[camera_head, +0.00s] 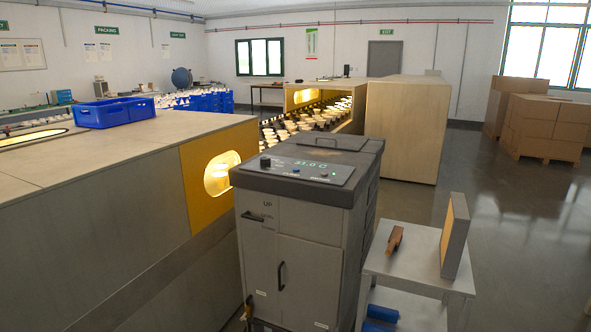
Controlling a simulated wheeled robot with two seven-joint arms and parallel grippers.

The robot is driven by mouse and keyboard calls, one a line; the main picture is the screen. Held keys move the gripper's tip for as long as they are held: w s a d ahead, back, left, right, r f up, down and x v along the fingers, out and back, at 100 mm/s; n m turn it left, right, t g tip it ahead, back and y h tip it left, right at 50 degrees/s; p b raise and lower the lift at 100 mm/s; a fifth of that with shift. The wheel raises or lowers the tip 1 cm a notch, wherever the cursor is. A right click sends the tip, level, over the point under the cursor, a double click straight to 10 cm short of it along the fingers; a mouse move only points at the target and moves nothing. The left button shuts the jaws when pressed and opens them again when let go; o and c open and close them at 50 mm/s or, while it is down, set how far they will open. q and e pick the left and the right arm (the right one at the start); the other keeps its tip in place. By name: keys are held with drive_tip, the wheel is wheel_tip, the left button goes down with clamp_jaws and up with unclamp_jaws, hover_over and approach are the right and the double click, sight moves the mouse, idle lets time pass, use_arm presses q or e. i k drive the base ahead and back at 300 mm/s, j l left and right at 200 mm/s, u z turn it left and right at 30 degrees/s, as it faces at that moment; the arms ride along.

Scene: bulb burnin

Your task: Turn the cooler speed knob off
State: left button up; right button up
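The cooler (290,240) is a grey cabinet with a dark top, standing in the middle foreground. Its top carries a dark control panel (300,172) with lit green digits. A small dark round knob (265,161) stands up at the panel's left end; its pointer setting is too small to read. Small buttons or lamps, one reddish, sit along the panel's front edge. Neither of my grippers is in view, and nothing covers the knob.
A long bench-like housing (100,220) with a yellow end panel (212,175) runs close along the cooler's left. A small grey table (415,262) at right holds a brown object (395,240) and an upright board (455,235). Open floor (535,220) lies further right.

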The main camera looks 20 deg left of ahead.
sight(263, 161)
drive_tip(key=i+j+u, duration=0.2)
drive_tip(key=j, duration=0.3)
drive_tip(key=i+j+u, duration=0.2)
drive_tip(key=j, duration=0.25)
drive_tip(key=i+j+u, duration=0.15)
drive_tip(key=i+j, duration=0.25)
